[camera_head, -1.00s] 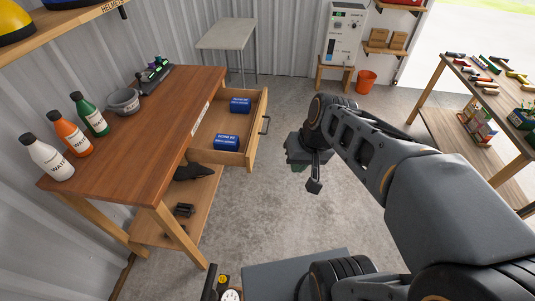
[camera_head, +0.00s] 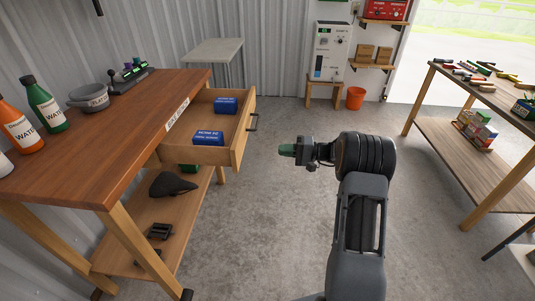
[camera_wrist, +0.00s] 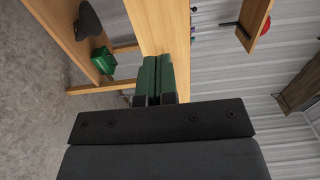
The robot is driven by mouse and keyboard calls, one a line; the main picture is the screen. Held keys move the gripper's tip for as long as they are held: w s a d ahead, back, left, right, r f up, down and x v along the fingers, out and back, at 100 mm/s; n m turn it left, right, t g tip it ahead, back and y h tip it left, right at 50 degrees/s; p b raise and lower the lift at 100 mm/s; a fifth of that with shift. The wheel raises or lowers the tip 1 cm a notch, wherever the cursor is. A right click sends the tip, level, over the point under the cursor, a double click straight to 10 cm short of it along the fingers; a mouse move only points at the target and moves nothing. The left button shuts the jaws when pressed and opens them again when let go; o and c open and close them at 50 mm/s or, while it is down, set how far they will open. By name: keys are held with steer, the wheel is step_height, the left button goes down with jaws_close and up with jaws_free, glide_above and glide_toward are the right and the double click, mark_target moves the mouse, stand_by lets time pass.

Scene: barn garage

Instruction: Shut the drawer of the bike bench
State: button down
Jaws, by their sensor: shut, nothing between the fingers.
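The bike bench (camera_head: 130,110) stands at left with a brown top and a label on its front edge. Two blue boxes (camera_head: 208,137) (camera_head: 226,105) lie inside. My gripper (camera_head: 285,150) is shut and empty, its green fingertips pointing left at the drawer front, with a gap between. In the wrist view the shut green fingers (camera_wrist: 158,78) are before a light-wood panel (camera_wrist: 160,25), apparently the drawer; contact cannot be judged there.
Bottles (camera_head: 45,105), a grey bowl (camera_head: 88,97) and a small rack (camera_head: 128,75) stand on the bench top. A saddle (camera_head: 172,184) lies on its lower shelf. A tool table (camera_head: 470,150) stands at right, an orange bucket (camera_head: 355,98) at the back. The middle floor is clear.

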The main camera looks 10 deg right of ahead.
mark_target(240, 148)
steer(key=b+x, duration=0.1)
steer(key=x, duration=1.2)
